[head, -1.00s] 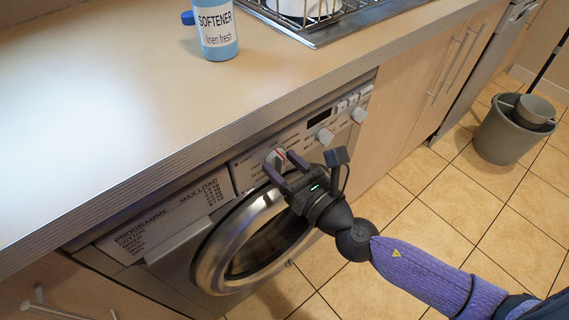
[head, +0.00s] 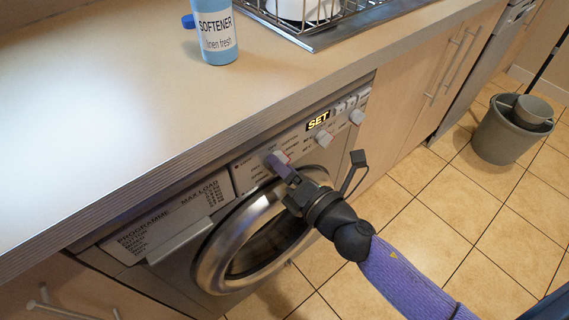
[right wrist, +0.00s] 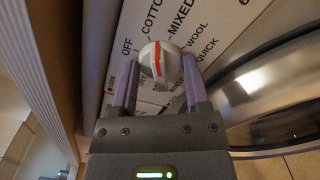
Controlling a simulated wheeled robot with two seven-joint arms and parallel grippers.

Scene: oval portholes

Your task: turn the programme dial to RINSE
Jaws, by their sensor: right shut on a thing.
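The programme dial (right wrist: 157,62) is a round pale knob with a red line, on the washing machine's panel. In the right wrist view, the line runs nearly upright, its top end near COTTON. In the head view, the right gripper (head: 281,166) largely covers the dial. The panel display (head: 318,121) reads SET. My left gripper is not in view.
The round machine door (head: 212,268) is below the panel. Two more knobs, one of them the near knob (head: 323,138), sit right of the dial. The worktop (head: 110,110) overhangs above, with a blue softener bottle (head: 218,35) on it. A grey bucket (head: 503,135) stands on the floor.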

